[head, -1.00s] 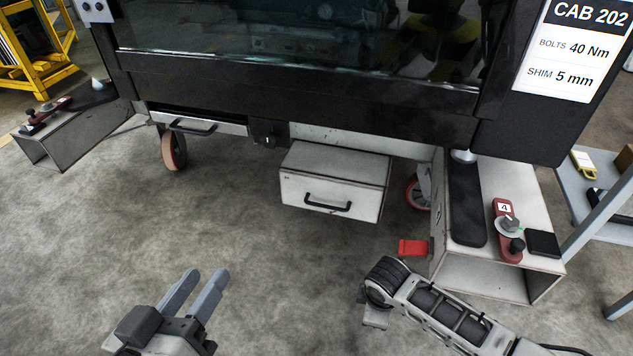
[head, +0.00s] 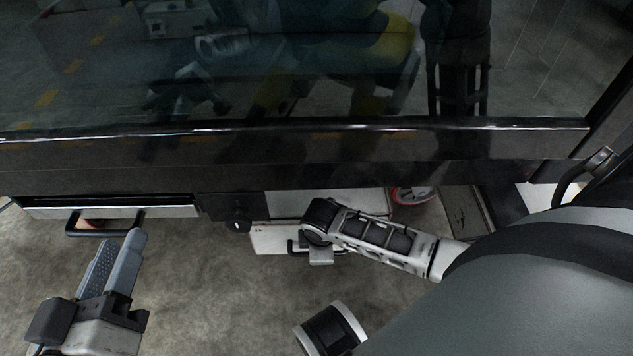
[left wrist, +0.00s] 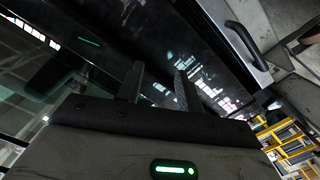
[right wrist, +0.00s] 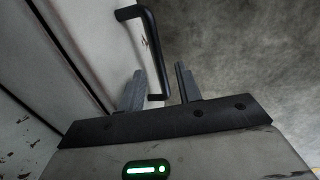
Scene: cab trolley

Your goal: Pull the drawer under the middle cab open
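Two drawer fronts show under the cab (head: 300,178). On the left is a shallow pale drawer (head: 165,211) with a black bar handle (head: 73,222). Right of it is a white box drawer (head: 268,238), also with a black handle (head: 291,247). My left gripper (head: 118,246) is open and empty, just below the shallow drawer's handle; in the left wrist view that handle (left wrist: 246,45) is right of the fingers. My right gripper (right wrist: 160,80) is open, its fingers on either side of a black handle (right wrist: 148,45) in the picture; contact cannot be told. My right arm partly hides the box drawer.
A black knob or lock (head: 238,222) sits between the drawers. A red-rimmed wheel (head: 412,194) is behind my right forearm. Bare floor (head: 210,300) lies below the drawers. Yellow racking (left wrist: 288,140) shows in the left wrist view.

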